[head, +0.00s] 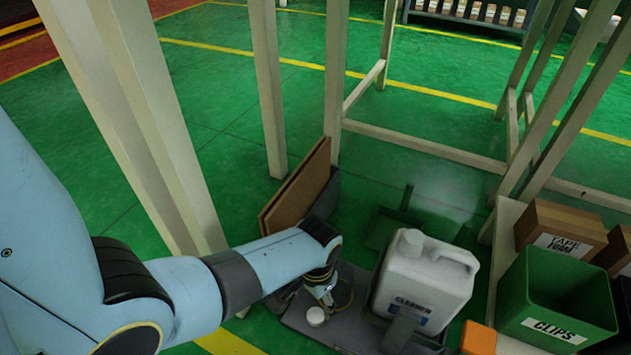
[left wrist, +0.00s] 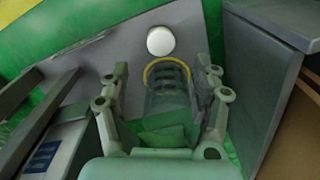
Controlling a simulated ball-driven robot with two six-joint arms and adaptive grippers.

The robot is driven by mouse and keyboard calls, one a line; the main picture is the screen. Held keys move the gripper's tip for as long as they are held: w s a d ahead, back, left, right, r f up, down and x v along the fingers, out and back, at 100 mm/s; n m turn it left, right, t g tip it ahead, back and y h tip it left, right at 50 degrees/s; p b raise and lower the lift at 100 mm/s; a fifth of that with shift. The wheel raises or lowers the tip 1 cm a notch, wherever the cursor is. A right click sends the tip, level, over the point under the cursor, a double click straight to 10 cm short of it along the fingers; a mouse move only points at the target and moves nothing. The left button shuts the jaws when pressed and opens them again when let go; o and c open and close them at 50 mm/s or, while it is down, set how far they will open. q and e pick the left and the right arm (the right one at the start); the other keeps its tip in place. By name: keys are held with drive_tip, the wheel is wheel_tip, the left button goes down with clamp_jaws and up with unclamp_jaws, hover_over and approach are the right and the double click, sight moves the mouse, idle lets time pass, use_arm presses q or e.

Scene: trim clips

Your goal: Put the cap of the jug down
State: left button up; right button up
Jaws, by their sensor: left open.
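The white round cap (head: 316,316) lies on a grey flat surface (head: 350,328), left of the white jug (head: 440,285) with the dark label. My left gripper (head: 322,298) is close to the cap. In the left wrist view, the cap (left wrist: 160,41) sits just beyond the fingertips, apart from them. The left gripper (left wrist: 163,78) is open, with a yellow ring and a see-through shape showing between its fingers; I cannot tell what they belong to. Part of the jug's blue label (left wrist: 42,156) shows at the lower left. The right gripper is not in view.
A brown board (head: 292,192) leans behind my left gripper. Pale posts (head: 268,90) stand behind the work area. A green clips box (head: 555,300) and a brown tape box (head: 560,228) stand at the right. Green floor lies open behind.

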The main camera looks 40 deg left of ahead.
use_arm(q)
wheel_tip(320, 180, up, 3)
drive_tip(key=shift+r+p, duration=0.2)
drive_tip(key=shift+p, duration=0.8)
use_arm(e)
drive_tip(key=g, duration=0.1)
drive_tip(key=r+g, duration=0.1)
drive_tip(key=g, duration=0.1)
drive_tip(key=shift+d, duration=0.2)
use_arm(q)
drive_tip(key=s+a+r+t, duration=0.3)
drive_tip(key=s+r+t, duration=0.1)
drive_tip(key=s+r, duration=0.25)
drive_tip(key=s+r+t, duration=0.2)
drive_tip(key=r, duration=0.6)
drive_tip(key=s+r+t, duration=0.2)
drive_tip(key=s+r, duration=0.1)
drive_tip(key=r, duration=0.5)
drive_tip(key=shift+d+r+n, duration=0.3)
drive_tip(key=shift+n, duration=0.1)
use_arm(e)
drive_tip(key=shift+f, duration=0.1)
use_arm(q)
drive_tip(key=shift+s, duration=0.1)
